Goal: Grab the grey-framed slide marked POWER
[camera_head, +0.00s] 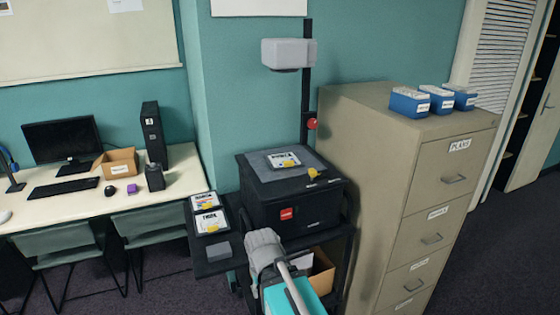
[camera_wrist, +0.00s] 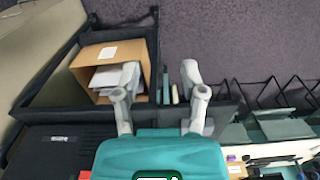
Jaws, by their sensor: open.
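A slide (camera_head: 285,160) with dark print and a yellow tag lies on the glass top of the black overhead projector (camera_head: 270,209). Two more slides, a far one (camera_head: 205,201) and a near one (camera_head: 211,221), lie on the cart's left side shelf. The print is too small to read surely, so I cannot tell which is marked POWER. My gripper (camera_wrist: 161,75) is open and empty in the wrist view, its fingers apart. In the head view my arm reaches up in front of the projector, below the slides. No slide shows clearly in the wrist view.
A cardboard box with papers (camera_wrist: 110,70) sits low in the cart. The projector's post and head (camera_head: 288,53) rise behind its top. A filing cabinet (camera_head: 385,190) stands close on the right. A desk (camera_head: 95,205) with chairs is on the left.

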